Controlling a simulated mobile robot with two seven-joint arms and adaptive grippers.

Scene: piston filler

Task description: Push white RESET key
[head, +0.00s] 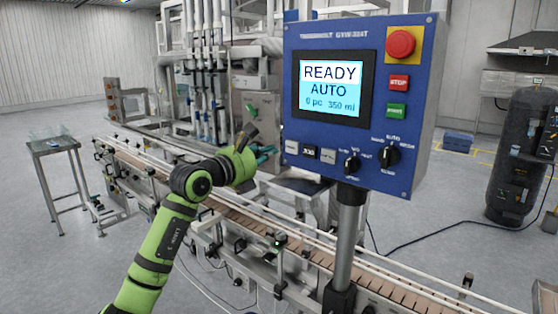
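The blue control panel (432,70) stands on a grey post, with a lit screen (331,87) reading READY, AUTO, 0 pc, 350 ml. Below the screen is a row of small keys: a light key (291,147) at the left, a black key (308,151) in the middle and a white key (328,155) at the right. Their labels are too small to read, so I cannot tell which is RESET. My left gripper (266,154) is just left of the panel's lower left edge, apart from the keys. Its fingers are small and partly hidden. My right gripper is not in view.
The panel also carries a red mushroom button (401,43), a red STOP key (398,83), a green key (396,111) and two black rotary knobs (352,164). A conveyor (240,215) runs beneath. A small table (53,146) stands left on open floor.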

